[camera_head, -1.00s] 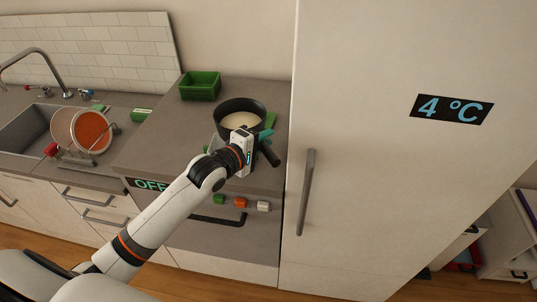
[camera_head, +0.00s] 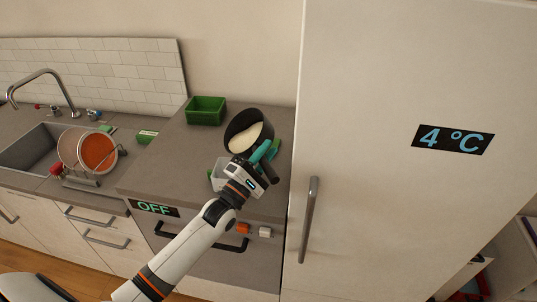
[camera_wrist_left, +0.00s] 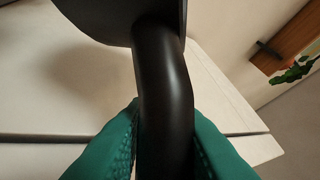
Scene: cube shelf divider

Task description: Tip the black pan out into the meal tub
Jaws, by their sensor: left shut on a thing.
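The black pan (camera_head: 232,126) is held above the counter and tilted to the lower left, with pale creamy contents (camera_head: 245,138) inside. My left gripper (camera_head: 262,153) is shut on the pan's handle. In the left wrist view, its teal fingers (camera_wrist_left: 165,150) lie on both sides of the black handle (camera_wrist_left: 163,80). A pale, see-through tub (camera_head: 217,177) stands on the counter below and left of the pan, partly hidden by my gripper; it may be the meal tub. My right gripper is not in view.
A green bin (camera_head: 206,111) stands at the back of the counter. A tall fridge (camera_head: 390,210) closes off the right side. A dish rack with plates (camera_head: 97,151) stands by the sink (camera_head: 38,146) on the left.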

